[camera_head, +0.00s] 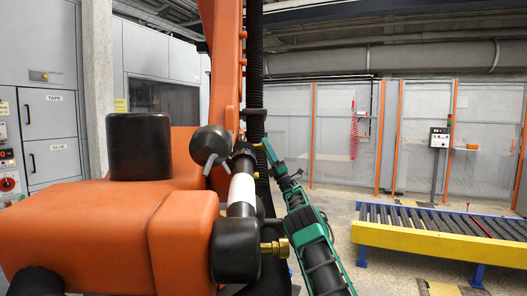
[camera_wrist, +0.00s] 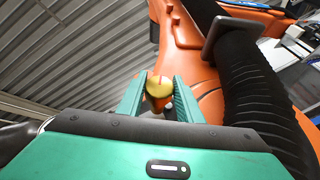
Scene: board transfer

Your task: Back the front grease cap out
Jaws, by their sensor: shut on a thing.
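The grease cap (camera_wrist: 158,88), brass-coloured and round, sits between the two teal fingers of my gripper (camera_wrist: 158,100) in the wrist view. My gripper is shut on it, near the fingertips. The cap lies against an orange part of the big robot arm (camera_wrist: 187,50); its thread is hidden, so I cannot tell how far it is seated. In the head view my gripper (camera_head: 267,150) reaches up to the dark joint beside the white tube (camera_head: 242,190), and the held cap is hard to make out there. Another brass fitting (camera_head: 275,247) sticks out lower down, beside a black rounded housing (camera_head: 235,250).
A black ribbed hose (camera_wrist: 250,85) runs close to my gripper's right in the wrist view. The orange robot body (camera_head: 110,235) fills the lower left of the head view. A yellow-framed roller conveyor (camera_head: 440,243) stands at the right, with open floor before the fence.

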